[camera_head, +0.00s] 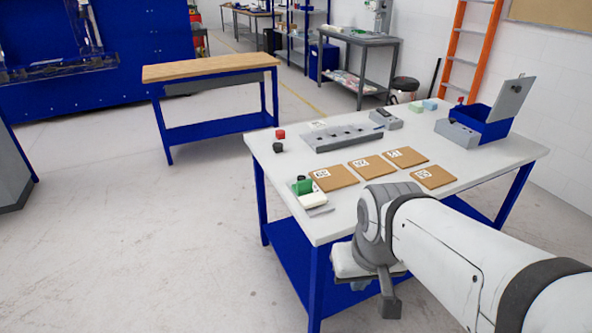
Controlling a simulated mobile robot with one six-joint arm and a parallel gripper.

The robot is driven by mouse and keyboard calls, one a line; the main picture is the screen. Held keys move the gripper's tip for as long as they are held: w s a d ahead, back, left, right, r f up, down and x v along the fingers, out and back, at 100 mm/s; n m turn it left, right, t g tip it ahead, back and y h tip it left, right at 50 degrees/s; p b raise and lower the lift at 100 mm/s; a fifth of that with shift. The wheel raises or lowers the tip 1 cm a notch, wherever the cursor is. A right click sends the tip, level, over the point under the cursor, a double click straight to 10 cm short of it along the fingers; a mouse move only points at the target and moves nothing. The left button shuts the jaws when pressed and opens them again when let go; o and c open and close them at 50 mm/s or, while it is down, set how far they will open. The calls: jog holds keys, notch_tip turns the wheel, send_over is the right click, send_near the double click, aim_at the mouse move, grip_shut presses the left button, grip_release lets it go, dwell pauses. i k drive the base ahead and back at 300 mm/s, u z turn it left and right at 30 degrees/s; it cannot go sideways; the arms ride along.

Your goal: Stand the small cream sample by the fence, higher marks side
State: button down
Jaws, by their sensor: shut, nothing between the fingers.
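My gripper (390,302) hangs at the front of the white table (470,165), beyond its near edge and below the top. It is shut and empty, seen from behind my arm. A small pale piece (317,125) lies behind a long grey bar (342,139) with several dark spots; I cannot tell if it is the cream sample. I cannot tell for sure which part is the fence; marks are too small to read. A green block (303,187) sits on a white device (312,199) at the table's left front.
Several brown tiles with white labels (371,166) lie mid-table. Red (280,134) and black (278,147) pieces stand at the left edge. Pale green (416,106) and pale blue (430,104) blocks lie at the back. An open blue box (495,127) stands at the right.

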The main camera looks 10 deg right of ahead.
aim_at(317, 199)
jog(key=z, duration=0.05)
jog(key=i, duration=1)
jog(key=u, duration=0.05)
